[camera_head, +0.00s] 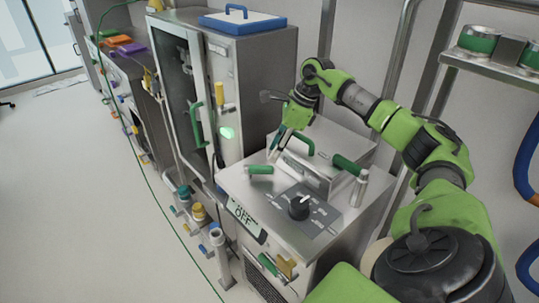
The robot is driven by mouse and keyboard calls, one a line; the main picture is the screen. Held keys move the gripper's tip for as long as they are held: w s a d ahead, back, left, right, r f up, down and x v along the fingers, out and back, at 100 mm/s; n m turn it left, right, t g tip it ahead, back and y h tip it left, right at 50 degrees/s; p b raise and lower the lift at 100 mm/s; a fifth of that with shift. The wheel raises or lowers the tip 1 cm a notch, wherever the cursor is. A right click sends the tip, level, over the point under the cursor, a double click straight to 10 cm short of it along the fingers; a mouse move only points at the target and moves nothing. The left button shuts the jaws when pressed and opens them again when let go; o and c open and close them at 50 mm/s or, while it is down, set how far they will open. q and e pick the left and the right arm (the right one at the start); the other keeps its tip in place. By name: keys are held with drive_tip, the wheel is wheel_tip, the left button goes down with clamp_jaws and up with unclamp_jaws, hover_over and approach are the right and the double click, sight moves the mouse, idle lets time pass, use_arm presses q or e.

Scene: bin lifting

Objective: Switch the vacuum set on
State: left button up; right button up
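The vacuum set is a grey metal cabinet (345,228) right of the picture's middle. A black rotary knob (299,207) sits on a dark panel on its top. A label at the front top edge reads OFF (243,217). My green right arm comes in from the right, and my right gripper (277,146) hangs above the back left of the cabinet top, behind the knob and apart from it. The fingers are small and seen at an angle, so I cannot tell if they are open or shut. My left gripper is out of view.
Green-capped handles (260,169) and a slanted metal box stand on the cabinet top near my gripper. A tall cabinet (262,75) with a glass door stands to the left. Metal pipes and a shelf (500,75) are at the right. The floor (75,190) at left is mostly clear.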

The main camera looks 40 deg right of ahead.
drive_tip(key=v, duration=0.5)
drive_tip(key=shift+s+d+r, duration=0.1)
drive_tip(key=shift+r, duration=0.2)
